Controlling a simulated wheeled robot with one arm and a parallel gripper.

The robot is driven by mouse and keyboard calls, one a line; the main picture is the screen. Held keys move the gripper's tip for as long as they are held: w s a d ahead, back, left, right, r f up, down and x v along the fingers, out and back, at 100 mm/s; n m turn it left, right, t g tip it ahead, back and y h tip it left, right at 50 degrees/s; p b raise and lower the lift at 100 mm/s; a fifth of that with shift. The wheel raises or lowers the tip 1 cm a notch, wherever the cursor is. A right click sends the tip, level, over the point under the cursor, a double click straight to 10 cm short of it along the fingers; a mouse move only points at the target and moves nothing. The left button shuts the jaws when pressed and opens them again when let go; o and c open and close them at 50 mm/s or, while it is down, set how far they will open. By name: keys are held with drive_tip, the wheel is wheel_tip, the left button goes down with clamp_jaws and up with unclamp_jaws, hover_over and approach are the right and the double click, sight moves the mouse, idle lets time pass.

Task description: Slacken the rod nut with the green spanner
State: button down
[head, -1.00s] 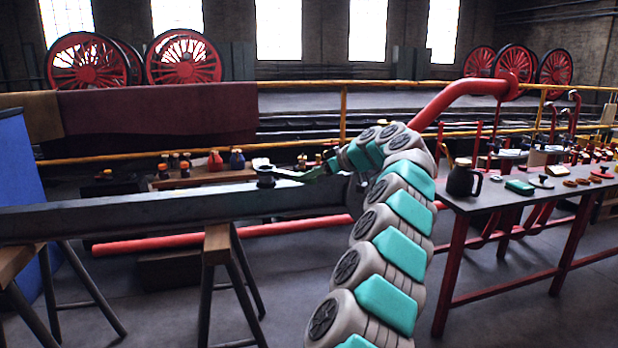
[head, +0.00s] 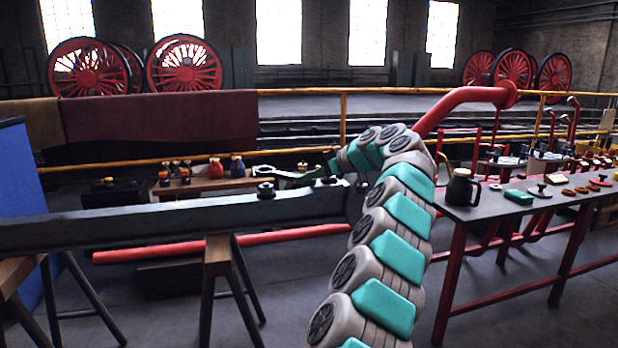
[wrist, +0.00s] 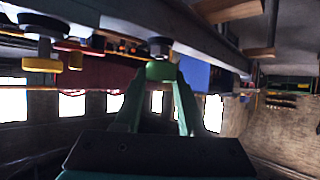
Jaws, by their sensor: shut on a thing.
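A small gap shows between jaw and nut. A second dark fitting (head: 328,182) sits on the rod below my gripper. In the wrist view, which is upside down, the fingers of my gripper (wrist: 159,78) close on a green piece of the spanner (wrist: 160,70). A dark nut (wrist: 160,46) on the rod (wrist: 195,35) shows just beyond it. Most of the spanner is hidden there.
The rod rests on wooden-topped trestles (head: 217,255). A bench (head: 480,212) on the right holds a black jug (head: 461,188) and small parts. A crate of bottles (head: 205,185) stands behind the rod. A yellow rail (head: 400,91) runs behind. Yellow round parts (wrist: 42,65) show in the wrist view.

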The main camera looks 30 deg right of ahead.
drive_tip(key=shift+r+p, duration=1.45)
drive_tip(key=shift+r, duration=0.65)
drive_tip(key=shift+s+a+f+b, duration=0.2)
drive_tip(key=shift+s+b, duration=0.35)
drive_tip(key=shift+b, duration=0.5)
drive_tip(key=s+a+b, duration=0.3)
drive_tip(key=s+b, duration=0.8)
drive_tip(key=s, duration=0.1)
drive_tip(key=shift+s+a+r, duration=0.15)
drive_tip(key=shift+s+a, duration=0.05)
